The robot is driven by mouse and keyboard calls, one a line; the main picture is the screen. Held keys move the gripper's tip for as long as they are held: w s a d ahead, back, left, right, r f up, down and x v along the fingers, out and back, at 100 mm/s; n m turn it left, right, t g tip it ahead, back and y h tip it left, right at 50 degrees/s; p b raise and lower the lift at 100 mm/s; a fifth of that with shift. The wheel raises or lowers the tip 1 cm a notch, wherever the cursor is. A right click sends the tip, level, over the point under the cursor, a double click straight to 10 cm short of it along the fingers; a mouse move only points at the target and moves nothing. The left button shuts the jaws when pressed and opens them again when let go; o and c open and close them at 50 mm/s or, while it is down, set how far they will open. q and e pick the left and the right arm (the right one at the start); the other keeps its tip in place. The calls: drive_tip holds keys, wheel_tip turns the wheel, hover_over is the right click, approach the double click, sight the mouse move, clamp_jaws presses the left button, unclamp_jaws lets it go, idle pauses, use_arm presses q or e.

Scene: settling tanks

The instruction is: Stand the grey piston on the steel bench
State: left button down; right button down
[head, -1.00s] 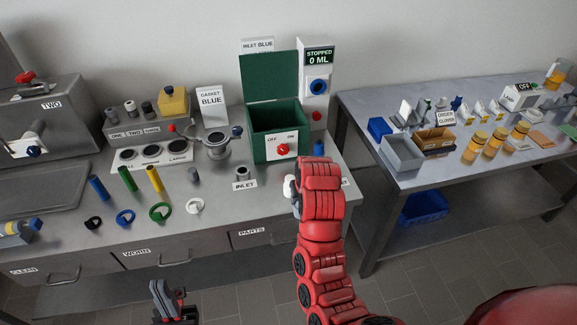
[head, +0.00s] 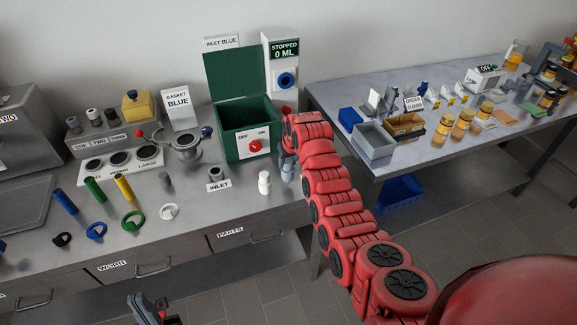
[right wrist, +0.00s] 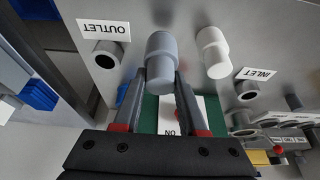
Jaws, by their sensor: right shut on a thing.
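The grey piston (right wrist: 161,62) is between the finger ends of my right gripper (right wrist: 162,80) in the right wrist view, and the gripper is shut on it. It is over or at the steel bench (head: 205,205), near the right end; I cannot tell whether its base touches. In the head view my red right arm hides most of that gripper (head: 288,166). A white piston (head: 264,182) stands on the bench just left of it, apart from it. My left gripper (head: 148,307) is low in the head view, in front of the bench, its opening unclear.
The green box (head: 248,133) with its lid up stands behind my right gripper. The inlet (head: 215,175) and, in the right wrist view, the outlet (right wrist: 104,55) flank the pistons. A second table (head: 395,155) stands right.

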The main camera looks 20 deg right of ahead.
sight(289, 167)
drive_tip(key=shift+w+d, duration=0.2)
drive_tip(key=shift+w, duration=0.05)
drive_tip(key=shift+s+f+p, duration=0.1)
drive_tip(key=shift+f+p, duration=0.8)
drive_tip(key=shift+f, duration=0.85)
drive_tip(key=shift+f, duration=0.15)
drive_tip(key=shift+c, duration=2.3)
unclamp_jaws()
